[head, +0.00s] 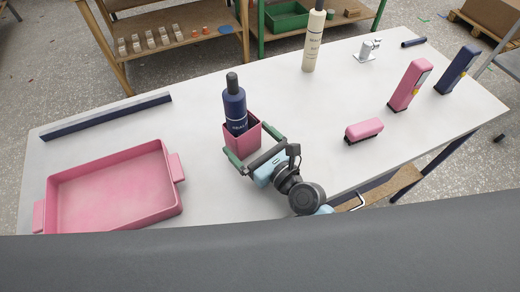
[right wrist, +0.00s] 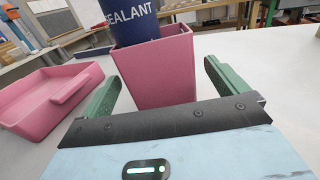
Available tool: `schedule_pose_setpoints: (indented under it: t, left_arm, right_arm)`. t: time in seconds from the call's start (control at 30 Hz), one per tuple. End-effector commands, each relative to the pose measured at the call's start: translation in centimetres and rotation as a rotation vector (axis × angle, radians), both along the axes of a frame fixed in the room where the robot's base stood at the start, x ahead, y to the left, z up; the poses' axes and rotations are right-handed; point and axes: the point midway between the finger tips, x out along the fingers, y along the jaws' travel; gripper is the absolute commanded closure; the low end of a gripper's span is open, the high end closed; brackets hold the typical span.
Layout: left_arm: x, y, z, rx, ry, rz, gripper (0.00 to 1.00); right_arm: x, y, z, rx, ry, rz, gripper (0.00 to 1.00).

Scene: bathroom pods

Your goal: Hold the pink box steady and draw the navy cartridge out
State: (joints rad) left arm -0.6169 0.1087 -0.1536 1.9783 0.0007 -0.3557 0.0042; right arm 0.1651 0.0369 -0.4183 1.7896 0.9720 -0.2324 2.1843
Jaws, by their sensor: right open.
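The pink box (head: 240,147) is an open-topped, upright holder standing on the pale table. The navy cartridge (head: 234,104), with a dark cap and white lettering, stands upright in it, its lower part hidden inside. My right gripper (head: 249,143) is open at the near side of the box, one green finger toward each side. In the right wrist view, the box (right wrist: 158,72) shows between and beyond the fingers of the right gripper (right wrist: 163,80), with small gaps on both sides. The cartridge (right wrist: 130,20) rises from it, its top cut off. My left gripper is not in view.
A pink tray (head: 115,187) lies at the left and a navy bar (head: 106,116) behind it. A cream bottle (head: 313,42), a metal fitting (head: 366,51), a pink block (head: 364,130) and upright pink (head: 409,85) and navy (head: 457,70) items stand rightward. The table between is clear.

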Motion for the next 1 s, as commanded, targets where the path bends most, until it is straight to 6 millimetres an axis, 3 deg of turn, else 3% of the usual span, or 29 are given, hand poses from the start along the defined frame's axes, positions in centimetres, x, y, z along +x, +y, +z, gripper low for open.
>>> schedule_pose_setpoints:
  t: [0.23,0.63,1.0]
  left_arm:
    - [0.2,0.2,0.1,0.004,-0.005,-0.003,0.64]
    - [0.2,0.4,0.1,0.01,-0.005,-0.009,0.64]
    - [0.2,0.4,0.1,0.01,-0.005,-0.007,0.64]
  right_arm:
    - [2.2,1.6,0.0,0.001,0.0,0.0,0.02]
    - [2.6,1.9,0.0,0.0,0.0,0.0,0.03]
    - [2.6,1.9,0.0,0.0,0.001,0.001,0.51]
